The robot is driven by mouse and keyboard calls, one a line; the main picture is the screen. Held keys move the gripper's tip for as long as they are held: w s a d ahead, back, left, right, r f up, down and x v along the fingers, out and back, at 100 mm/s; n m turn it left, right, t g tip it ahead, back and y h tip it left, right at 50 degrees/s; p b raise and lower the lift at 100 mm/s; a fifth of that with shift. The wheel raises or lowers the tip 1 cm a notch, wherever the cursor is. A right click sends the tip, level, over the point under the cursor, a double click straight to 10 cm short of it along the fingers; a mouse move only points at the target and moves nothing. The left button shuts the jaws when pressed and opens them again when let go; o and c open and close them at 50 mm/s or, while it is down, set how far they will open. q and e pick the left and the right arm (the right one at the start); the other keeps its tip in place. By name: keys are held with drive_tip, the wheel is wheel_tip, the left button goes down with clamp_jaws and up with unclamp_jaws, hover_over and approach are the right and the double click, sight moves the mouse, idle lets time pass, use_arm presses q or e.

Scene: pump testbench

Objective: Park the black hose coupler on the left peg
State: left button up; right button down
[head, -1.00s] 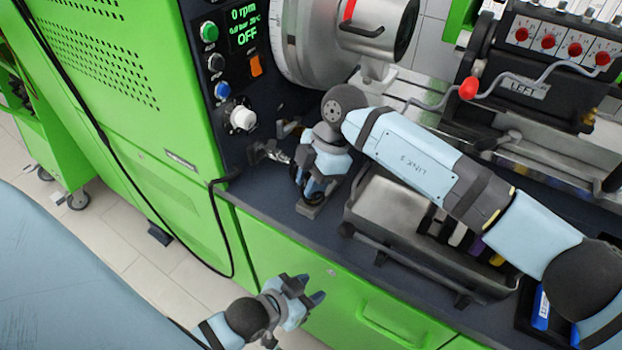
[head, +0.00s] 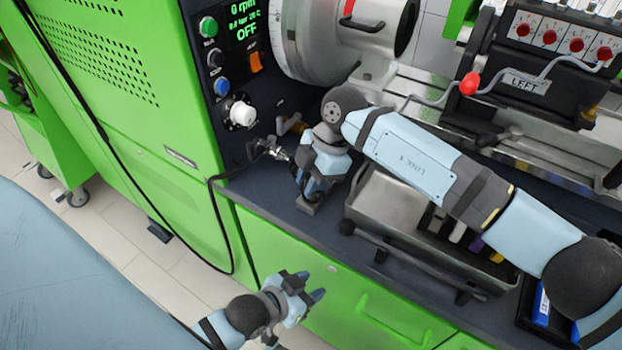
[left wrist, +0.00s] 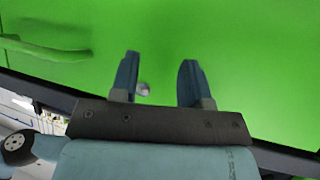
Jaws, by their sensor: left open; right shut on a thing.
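A black hose runs down the green cabinet and loops up to a dark and metallic fitting (head: 270,150) beside the control panel; I take this for the hose coupler, though its small size leaves this unsure. My right gripper (head: 308,190) points down over the dark counter, just right of that fitting. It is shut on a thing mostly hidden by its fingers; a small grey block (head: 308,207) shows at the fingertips. My left gripper (head: 306,286) is open and empty in front of the green cabinet. Its spread fingers show in the left wrist view (left wrist: 160,82). I cannot make out the left peg.
A grey metal tray (head: 395,215) stands on the counter right of my right gripper, under its arm. Green drawer fronts (head: 285,245) lie below the counter edge.

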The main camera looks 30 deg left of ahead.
drive_tip(key=shift+f, duration=0.15)
drive_tip(key=shift+c, duration=2.3)
unclamp_jaws()
drive_tip(key=shift+s+f, duration=0.1)
drive_tip(key=shift+r+p, duration=2.65)
drive_tip(key=shift+r, duration=1.3)
